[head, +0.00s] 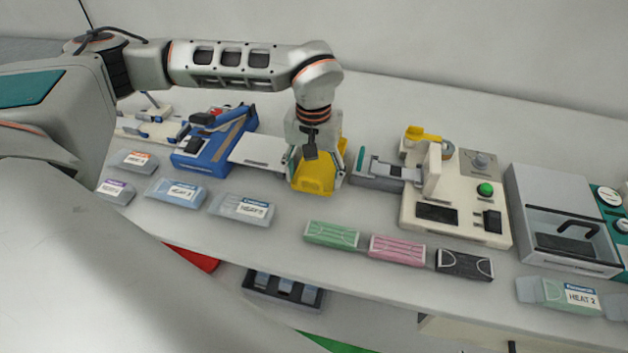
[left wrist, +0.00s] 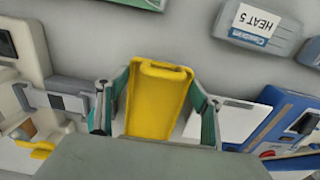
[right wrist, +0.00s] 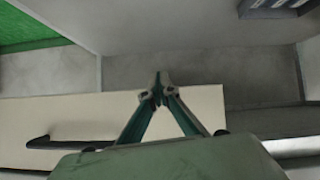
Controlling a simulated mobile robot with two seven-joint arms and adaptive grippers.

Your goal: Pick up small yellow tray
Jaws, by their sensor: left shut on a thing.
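The small yellow tray (head: 315,178) is at the back middle of the bench in the head view, between the white plate and the machine with the green button. My left gripper (head: 318,165) comes down over it from above and is shut on it. In the left wrist view the yellow tray (left wrist: 157,98) sits between the two fingers (left wrist: 155,112), one along each side. I cannot tell whether the tray touches the bench. My right gripper (right wrist: 160,90) shows in the right wrist view with its fingertips together and nothing between them, above a cream drawer front (right wrist: 60,120).
Green (head: 331,234), pink (head: 397,249) and black (head: 464,263) mask packs lie in front of the tray. A blue machine (head: 210,145) stands left, a cream machine with a green button (head: 455,215) right. Labelled grey and blue packs (head: 242,208) lie front left.

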